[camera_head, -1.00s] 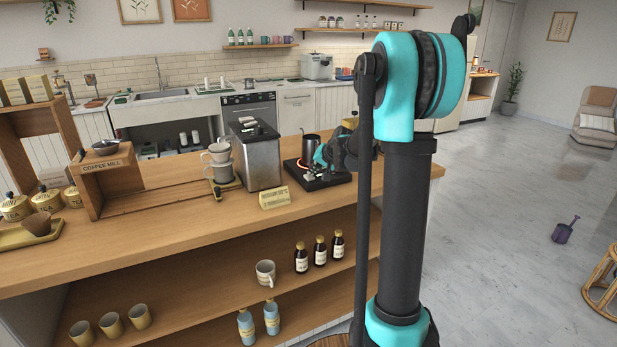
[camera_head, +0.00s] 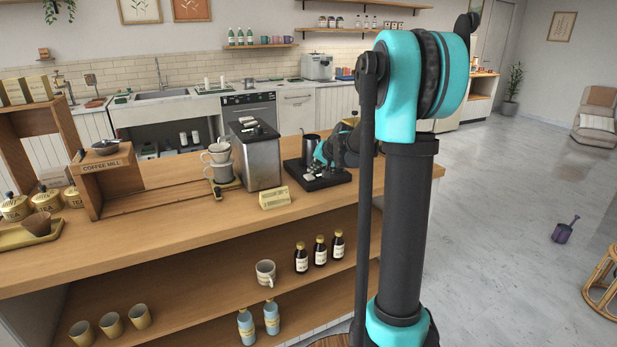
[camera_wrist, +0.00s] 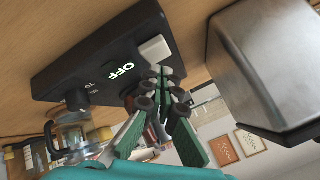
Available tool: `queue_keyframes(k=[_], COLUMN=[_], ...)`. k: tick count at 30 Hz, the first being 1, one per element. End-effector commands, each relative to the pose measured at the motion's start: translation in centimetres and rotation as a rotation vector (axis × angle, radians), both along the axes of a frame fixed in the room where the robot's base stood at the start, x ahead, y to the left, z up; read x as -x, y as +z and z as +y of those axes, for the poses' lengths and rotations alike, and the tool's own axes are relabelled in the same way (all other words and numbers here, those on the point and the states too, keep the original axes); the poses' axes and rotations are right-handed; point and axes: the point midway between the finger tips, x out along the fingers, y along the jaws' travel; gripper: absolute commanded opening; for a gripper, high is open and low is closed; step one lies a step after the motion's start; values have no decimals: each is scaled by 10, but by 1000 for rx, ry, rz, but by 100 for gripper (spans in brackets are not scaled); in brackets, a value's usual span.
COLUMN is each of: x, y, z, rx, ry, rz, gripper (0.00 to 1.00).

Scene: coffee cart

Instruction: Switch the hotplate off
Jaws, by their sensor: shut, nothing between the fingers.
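The black hotplate (camera_head: 330,183) stands on the wooden counter, and no red glow shows on it. In the wrist view the hotplate (camera_wrist: 95,55) appears tilted, with white "OFF" lettering and a pale rocker switch (camera_wrist: 155,49) on its face. My gripper (camera_wrist: 166,76) is shut and empty, its fingertips right by the switch. I cannot tell whether they touch it. In the head view my gripper (camera_head: 313,172) is low over the front of the hotplate. A dark kettle (camera_head: 310,147) stands at the hotplate's back, partly hidden by my arm.
A steel box-shaped machine (camera_head: 262,163) stands close left of the hotplate and also shows in the wrist view (camera_wrist: 265,70). A small yellow sign (camera_head: 275,198) is in front of it. Stacked cups (camera_head: 221,173) stand farther left. The counter's front strip is clear.

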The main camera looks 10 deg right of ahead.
Motion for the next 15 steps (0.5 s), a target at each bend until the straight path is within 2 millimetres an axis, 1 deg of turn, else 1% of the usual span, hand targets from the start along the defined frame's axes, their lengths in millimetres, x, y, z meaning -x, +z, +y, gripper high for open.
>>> queue_keyframes(k=[5, 15], x=[0, 0], y=[4, 34], z=[0, 0], rx=[0, 0], ry=[0, 0], rz=[0, 0], gripper=[0, 0])
